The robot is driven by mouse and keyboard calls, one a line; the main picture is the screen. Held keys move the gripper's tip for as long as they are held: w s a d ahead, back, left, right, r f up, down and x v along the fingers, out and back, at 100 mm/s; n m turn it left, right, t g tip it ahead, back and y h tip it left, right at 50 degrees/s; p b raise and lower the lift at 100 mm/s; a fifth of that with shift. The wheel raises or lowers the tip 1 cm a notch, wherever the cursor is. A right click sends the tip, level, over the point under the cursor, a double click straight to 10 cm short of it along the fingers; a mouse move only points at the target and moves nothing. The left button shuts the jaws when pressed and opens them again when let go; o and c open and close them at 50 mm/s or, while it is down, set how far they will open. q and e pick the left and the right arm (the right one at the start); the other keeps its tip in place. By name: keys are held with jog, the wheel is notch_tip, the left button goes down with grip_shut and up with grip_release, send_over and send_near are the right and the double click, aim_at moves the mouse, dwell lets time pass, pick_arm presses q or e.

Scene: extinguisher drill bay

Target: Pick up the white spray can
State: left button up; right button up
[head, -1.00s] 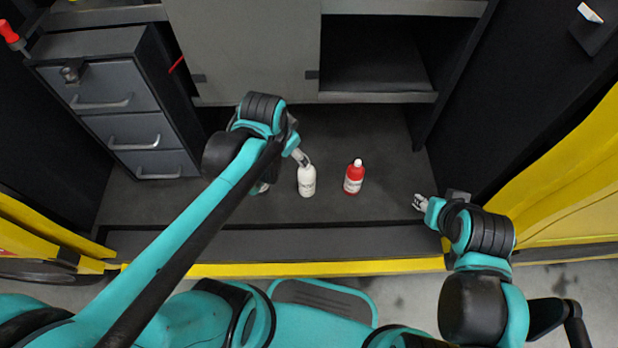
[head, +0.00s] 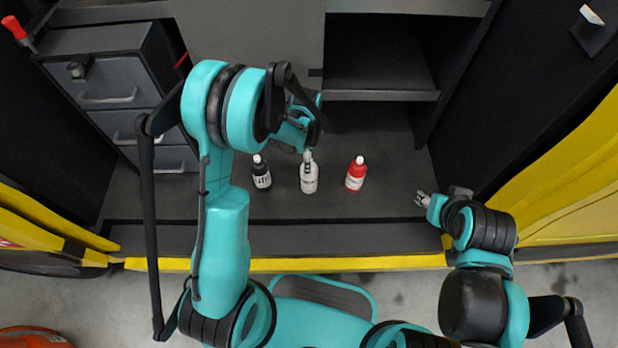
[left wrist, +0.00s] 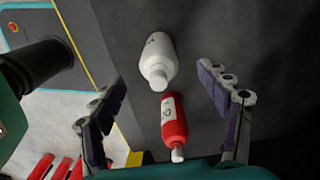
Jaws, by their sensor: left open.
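The white spray can (head: 309,180) stands on the dark floor of the bay, between a black can (head: 261,175) and a red can (head: 355,175). My left gripper (head: 307,156) is just behind the white can, overlapping its top in the head view. In the left wrist view, the fingers of the left gripper (left wrist: 160,78) are spread wide. The white can (left wrist: 158,62) and the red can (left wrist: 173,124) show in the gap between them, with neither held. My right gripper (head: 420,199) is low at the right, away from the cans; its fingers are too small to read.
A grey drawer cabinet (head: 125,122) stands at the left and an open shelf (head: 380,95) at the back. A yellow-edged sill (head: 330,264) runs along the front. The floor right of the red can is clear.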

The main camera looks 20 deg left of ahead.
aim_at(309, 176)
pick_arm(q)
jog(key=f+b, duration=0.1)
jog(key=f, duration=0.2)
jog(key=f+b, duration=0.1)
jog(key=f, duration=0.1)
jog(key=shift+d+b, duration=0.3)
jog(key=shift+r, duration=0.1)
jog(key=shift+c, duration=0.3)
grip_shut()
